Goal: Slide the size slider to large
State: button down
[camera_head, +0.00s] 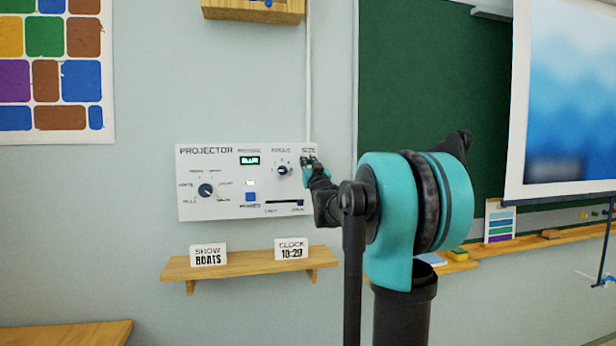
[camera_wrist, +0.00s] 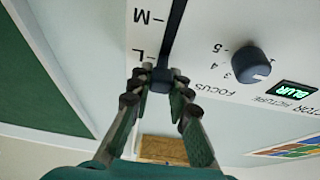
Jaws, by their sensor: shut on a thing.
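The white projector panel (camera_head: 225,207) is on the wall in the head view. Its SIZE label shows at the top right, and my gripper (camera_head: 309,163) covers the slider just below it. In the wrist view, the dark slot of the size slider (camera_wrist: 176,30) runs past the letters M and L. The dark slider knob (camera_wrist: 159,76) is at the L end of the slot. My gripper (camera_wrist: 159,82) has its two fingers closed on the knob, one on each side. The head view hides the knob behind my arm.
The focus knob (camera_wrist: 251,64) and the green BLUR display (camera_wrist: 292,91) are beside the slider. A wooden shelf (camera_head: 235,267) with two small signs is below the panel. A wooden box (camera_head: 253,11) is above. The chalkboard (camera_head: 430,90) and a blurred blue screen (camera_head: 570,90) are to the right.

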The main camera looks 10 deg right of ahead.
jog(key=shift+r, duration=0.55)
jog(key=c, duration=1.4)
grip_release()
jog(key=v, duration=1.2)
jog(key=shift+f, duration=0.1)
